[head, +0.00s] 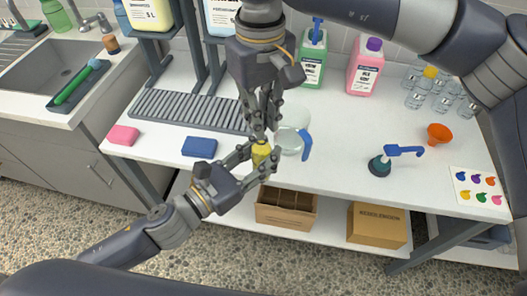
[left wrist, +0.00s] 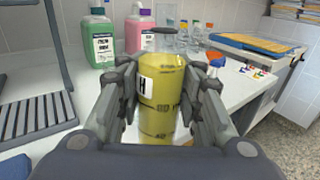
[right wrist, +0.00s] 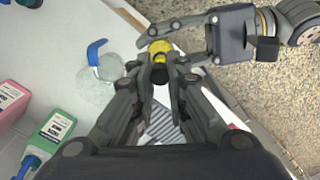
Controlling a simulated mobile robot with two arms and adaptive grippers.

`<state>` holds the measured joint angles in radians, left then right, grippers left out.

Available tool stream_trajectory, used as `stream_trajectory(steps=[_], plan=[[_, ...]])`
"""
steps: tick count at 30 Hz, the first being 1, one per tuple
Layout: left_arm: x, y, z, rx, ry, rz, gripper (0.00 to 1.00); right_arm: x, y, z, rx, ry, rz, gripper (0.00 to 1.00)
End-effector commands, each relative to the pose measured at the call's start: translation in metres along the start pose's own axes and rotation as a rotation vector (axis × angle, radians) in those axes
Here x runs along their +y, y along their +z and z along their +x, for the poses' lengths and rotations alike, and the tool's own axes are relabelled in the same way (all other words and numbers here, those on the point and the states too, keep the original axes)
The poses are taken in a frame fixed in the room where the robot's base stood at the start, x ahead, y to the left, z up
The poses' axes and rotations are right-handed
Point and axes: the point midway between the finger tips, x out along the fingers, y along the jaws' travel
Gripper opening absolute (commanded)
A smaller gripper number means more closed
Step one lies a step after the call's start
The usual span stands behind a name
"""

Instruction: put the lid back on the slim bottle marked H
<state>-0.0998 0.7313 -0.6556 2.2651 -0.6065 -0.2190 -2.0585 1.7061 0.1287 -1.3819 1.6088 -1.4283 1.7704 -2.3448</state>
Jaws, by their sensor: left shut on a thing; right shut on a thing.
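The slim yellow bottle marked H (left wrist: 160,95) stands upright between the fingers of my left gripper (head: 258,158), which is shut on it. In the head view the bottle (head: 261,152) is over the front edge of the counter. My right gripper (head: 261,130) points down just above the bottle. It is shut on a small dark piece (right wrist: 159,74), seemingly the lid, mostly hidden by the fingers. In the right wrist view the yellow bottle top (right wrist: 160,47) shows just beyond that piece. In the left wrist view a dark flat shape (left wrist: 165,30) is above the bottle, with a gap between.
A clear round vessel with a blue handle (head: 304,143) stands close behind, right of the grippers. A blue sponge (head: 199,146) and a pink sponge (head: 123,135) lie left. A blue pump (head: 403,150) and an orange funnel (head: 438,133) are right. Cardboard boxes (head: 376,225) sit below.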

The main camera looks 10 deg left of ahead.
Motion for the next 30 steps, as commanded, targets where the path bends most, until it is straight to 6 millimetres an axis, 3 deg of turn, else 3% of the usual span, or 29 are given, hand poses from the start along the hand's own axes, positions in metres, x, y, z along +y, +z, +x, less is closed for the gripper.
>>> stream_trajectory(steps=[17, 30], plan=[[0.0, 0.001, 0.0, -0.001, 0.0, 0.0, 0.0, -0.001, 0.0, 0.0, 0.0, 0.0, 0.0, 0.07], [0.0, 0.001, 0.0, -0.001, 0.0, 0.0, 0.0, -0.001, 0.0, 0.018, 0.0, 0.0, 0.0, 0.07]])
